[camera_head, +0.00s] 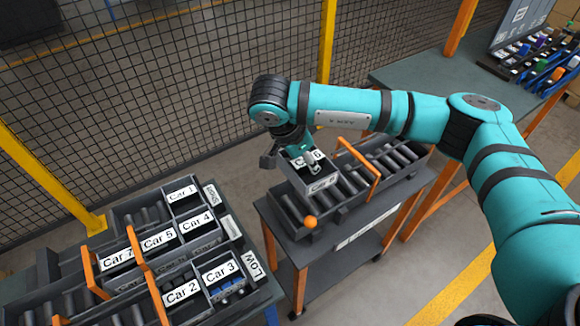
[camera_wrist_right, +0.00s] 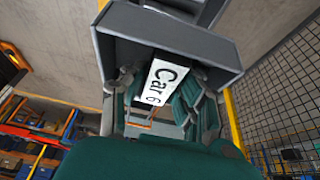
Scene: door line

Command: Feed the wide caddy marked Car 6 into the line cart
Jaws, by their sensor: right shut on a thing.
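The grey caddy marked Car 6 (camera_head: 322,185) is in my right gripper (camera_head: 309,164), which is shut on it from above. The caddy is over the left part of the line cart (camera_head: 352,222), above its roller lanes; I cannot tell whether it touches the rollers. In the right wrist view, the caddy (camera_wrist_right: 170,42) fills the top, with its Car 6 label (camera_wrist_right: 161,84) between the fingers. The gripper hides part of the caddy's inside. My left gripper is not in view.
A dark rack (camera_head: 240,308) at lower left holds several caddies, including Car 3 (camera_head: 219,271) and Car 5 (camera_head: 158,241). An orange gate (camera_head: 360,168) crosses the cart's lanes, right of the caddy. An orange ball (camera_head: 310,222) sits at its front left. Mesh fence stands behind.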

